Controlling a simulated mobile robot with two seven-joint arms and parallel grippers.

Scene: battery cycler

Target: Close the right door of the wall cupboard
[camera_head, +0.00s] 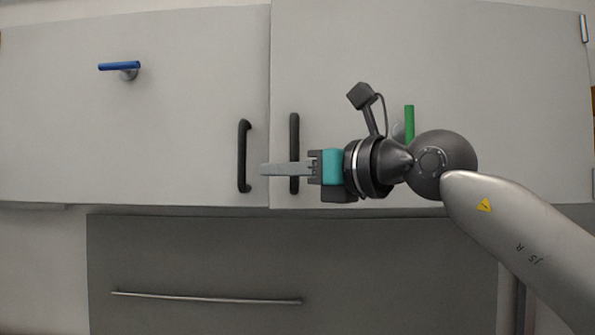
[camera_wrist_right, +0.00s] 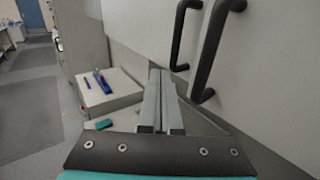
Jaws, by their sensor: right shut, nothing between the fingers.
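The wall cupboard has a pale left door (camera_head: 150,120) and a pale right door (camera_head: 490,60), side by side. The right door's dark handle (camera_head: 294,140) is near its left edge; the left door's handle (camera_head: 243,155) is close by. The right door looks nearly flush with the left one; I cannot tell if a small gap remains. My right gripper (camera_head: 266,169) is shut and empty, pointing left across the front of the right handle. My left gripper is out of view.
A blue hook (camera_head: 120,67) is on the left door and a green one (camera_head: 409,122) on the right door, behind my arm. A grey drawer front (camera_head: 290,260) with a bar handle is below. The right wrist view shows a pale cabinet (camera_wrist_right: 110,100) and open floor (camera_wrist_right: 35,110).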

